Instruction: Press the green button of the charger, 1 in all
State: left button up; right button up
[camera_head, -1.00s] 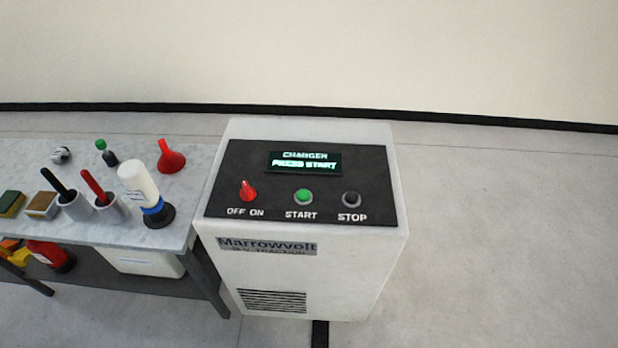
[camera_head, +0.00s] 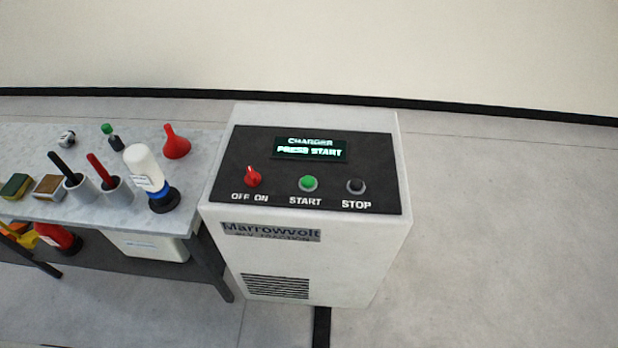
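The charger (camera_head: 300,278) is a white box with a sloped black panel (camera_head: 376,196) on top, in the middle of the head view. The round green button (camera_head: 309,183) sits on the panel above the word START. A red knob (camera_head: 253,177) marked OFF ON is to its left, and a black button (camera_head: 356,186) marked STOP is to its right. The lit display (camera_head: 310,149) reads CHARGER, PRESS START. Neither of my grippers shows in the view.
A marble-topped table (camera_head: 95,224) stands close on the charger's left, with a red funnel (camera_head: 176,144), a white bottle (camera_head: 143,167), brush holders and sponges on it. A white bin (camera_head: 150,247) is on its lower shelf. The floor right of the charger is clear.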

aim_at(308, 182)
jog(key=l+u, duration=0.15)
jog(key=u, duration=0.2)
jog(key=l+u, duration=0.2)
jog(key=u, duration=0.15)
jog(key=l+u, duration=0.15)
jog(key=u, duration=0.2)
jog(key=l+u, duration=0.3)
jog(key=l, duration=1.7)
jog(key=k, duration=0.05)
